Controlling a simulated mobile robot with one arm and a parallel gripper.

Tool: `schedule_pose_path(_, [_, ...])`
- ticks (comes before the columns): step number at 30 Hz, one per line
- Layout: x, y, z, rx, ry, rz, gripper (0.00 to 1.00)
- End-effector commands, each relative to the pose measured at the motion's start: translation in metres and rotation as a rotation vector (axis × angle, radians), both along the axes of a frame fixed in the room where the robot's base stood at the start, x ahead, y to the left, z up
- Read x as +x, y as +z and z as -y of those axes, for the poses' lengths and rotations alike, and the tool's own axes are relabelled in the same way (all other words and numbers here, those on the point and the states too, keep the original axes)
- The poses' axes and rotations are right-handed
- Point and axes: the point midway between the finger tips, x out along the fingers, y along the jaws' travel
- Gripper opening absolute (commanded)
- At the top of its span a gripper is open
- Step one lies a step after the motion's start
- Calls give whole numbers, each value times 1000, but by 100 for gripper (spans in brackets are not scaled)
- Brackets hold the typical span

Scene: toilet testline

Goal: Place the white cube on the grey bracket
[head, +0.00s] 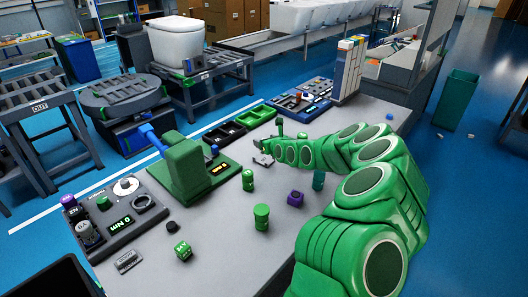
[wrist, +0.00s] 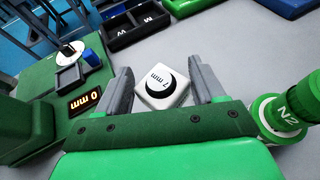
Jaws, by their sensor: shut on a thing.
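A dark grey bracket-like piece (wrist: 70,78) is at left in the wrist view, on the green gauge station beside a blue part. The station's display reads "0 mm". The cube is to the right of this piece and apart from it.
The tall green gauge block (head: 186,168) stands left of my gripper. Black and green bins (head: 225,134) lie behind it.

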Motion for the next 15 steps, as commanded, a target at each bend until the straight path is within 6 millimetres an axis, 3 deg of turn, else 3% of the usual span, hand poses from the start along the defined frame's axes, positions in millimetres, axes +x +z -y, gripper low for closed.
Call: schedule_pose_path(15, [23,-31,-3,-3,3,-3,35])
